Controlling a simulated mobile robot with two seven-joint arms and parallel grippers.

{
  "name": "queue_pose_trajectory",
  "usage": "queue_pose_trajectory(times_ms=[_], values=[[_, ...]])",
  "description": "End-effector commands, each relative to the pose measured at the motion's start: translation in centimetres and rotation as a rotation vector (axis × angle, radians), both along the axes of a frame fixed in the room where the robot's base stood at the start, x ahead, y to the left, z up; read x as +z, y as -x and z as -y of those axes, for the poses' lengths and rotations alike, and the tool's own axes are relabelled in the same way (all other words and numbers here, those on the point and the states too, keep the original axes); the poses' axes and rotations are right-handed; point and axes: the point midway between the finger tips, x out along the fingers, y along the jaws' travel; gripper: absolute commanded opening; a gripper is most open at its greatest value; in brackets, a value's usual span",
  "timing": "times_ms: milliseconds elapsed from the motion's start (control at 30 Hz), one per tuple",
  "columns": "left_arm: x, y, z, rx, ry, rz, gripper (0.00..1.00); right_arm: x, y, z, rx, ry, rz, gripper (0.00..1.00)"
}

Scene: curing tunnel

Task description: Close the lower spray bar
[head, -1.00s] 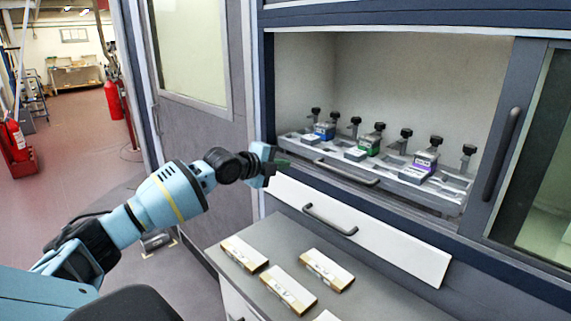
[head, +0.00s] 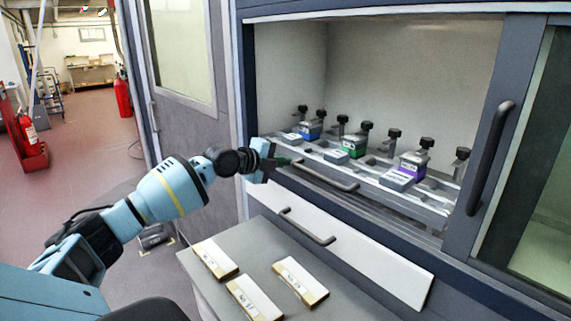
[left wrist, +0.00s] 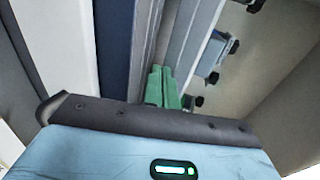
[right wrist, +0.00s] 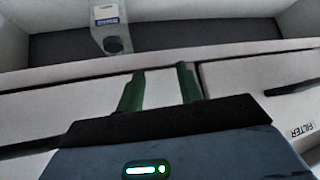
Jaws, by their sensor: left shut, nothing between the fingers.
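No part carries a readable spray bar name. In the head view a grey rack (head: 408,207) with black knobs sits in the tunnel opening; a bar handle (head: 325,177) is on its front. Below it is a white drawer front (head: 370,260) with a dark handle (head: 307,228). My left gripper (head: 297,161) is shut and empty, its green fingertips by the left end of the rack's handle; contact cannot be told. Its fingers (left wrist: 164,88) are together in the left wrist view. My right gripper (right wrist: 158,88) is open and empty in front of pale panels, outside the head view.
Blue, green and purple labelled blocks (head: 352,140) sit on the rack. A grey worktop (head: 255,240) in front carries several pale flat pieces (head: 300,283). A framed door with a long handle (head: 488,155) stands at right. The right wrist view shows a FILTER label (right wrist: 301,131).

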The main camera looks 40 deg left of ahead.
Motion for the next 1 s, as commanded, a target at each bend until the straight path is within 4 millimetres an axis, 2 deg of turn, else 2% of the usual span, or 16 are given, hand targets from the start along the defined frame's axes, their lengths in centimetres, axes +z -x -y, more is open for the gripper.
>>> queue_pose_trajectory(times_ms=[433, 767, 1000], values=[[-0.1, -0.3, 0.0, 0.001, 0.002, 0.0, 0.0, -0.3, 0.2, 0.0, 0.003, 0.001, -0.006, 0.36], [-0.7, -3.5, 0.4, 0.002, 0.003, -0.004, 0.0, -2.9, 2.3, 0.1, 0.009, 0.006, -0.064, 0.36], [-0.1, -4.6, 0.6, 0.001, 0.002, 0.001, 0.0, -3.1, 1.9, 0.0, 0.008, 0.003, -0.059, 0.36]])
